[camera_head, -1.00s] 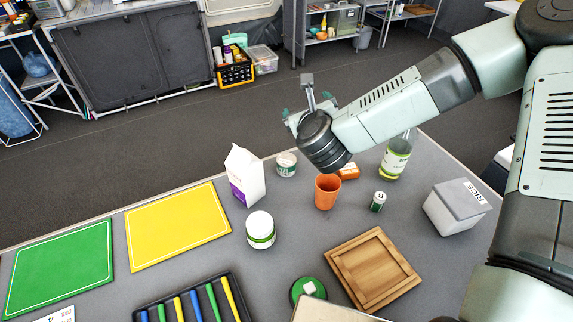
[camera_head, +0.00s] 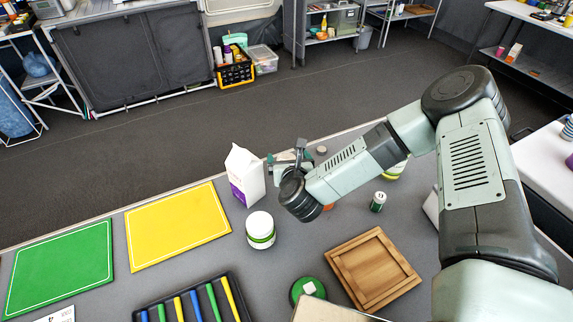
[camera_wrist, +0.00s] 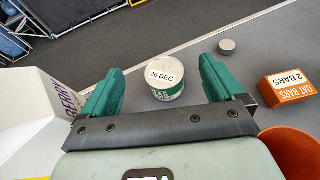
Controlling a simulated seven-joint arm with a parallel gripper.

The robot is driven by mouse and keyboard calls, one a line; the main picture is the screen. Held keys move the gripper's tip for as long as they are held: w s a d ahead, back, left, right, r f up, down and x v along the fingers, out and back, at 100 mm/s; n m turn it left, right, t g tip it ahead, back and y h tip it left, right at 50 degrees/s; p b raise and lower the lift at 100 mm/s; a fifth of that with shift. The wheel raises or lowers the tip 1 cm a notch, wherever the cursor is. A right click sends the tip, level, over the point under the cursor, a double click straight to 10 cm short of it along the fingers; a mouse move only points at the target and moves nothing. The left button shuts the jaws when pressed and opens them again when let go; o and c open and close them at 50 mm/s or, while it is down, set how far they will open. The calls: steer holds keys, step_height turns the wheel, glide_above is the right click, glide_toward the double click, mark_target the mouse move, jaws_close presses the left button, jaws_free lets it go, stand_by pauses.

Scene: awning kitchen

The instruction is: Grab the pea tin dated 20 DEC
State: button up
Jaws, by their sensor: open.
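The pea tin (camera_wrist: 163,80) is a short white-and-green can with "20 DEC" on its lid. In the wrist view it stands upright on the grey table, ahead of and between the fingers of my gripper (camera_wrist: 158,88). My gripper is open and empty, with a green finger on either side of the view. I cannot tell whether the fingers reach the tin's height. In the head view my gripper (camera_head: 291,160) is beside the milk carton, and the arm hides the tin.
A carton (camera_head: 244,175) stands close on the left. A box of oat bars (camera_wrist: 291,85) and an orange cup (camera_wrist: 292,148) are on the right. A small grey round thing (camera_wrist: 227,46) lies behind. A white tub (camera_head: 260,230), a battery-like can (camera_head: 378,201) and a wooden board (camera_head: 373,268) are nearer.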

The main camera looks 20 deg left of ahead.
mark_target(286, 158)
steer(key=f, duration=0.4)
steer(key=shift+w+a, duration=0.2)
steer(key=shift+w, duration=0.2)
steer(key=shift+x, duration=3.2)
steer(key=shift+r, duration=0.1)
steer(key=c, duration=1.1)
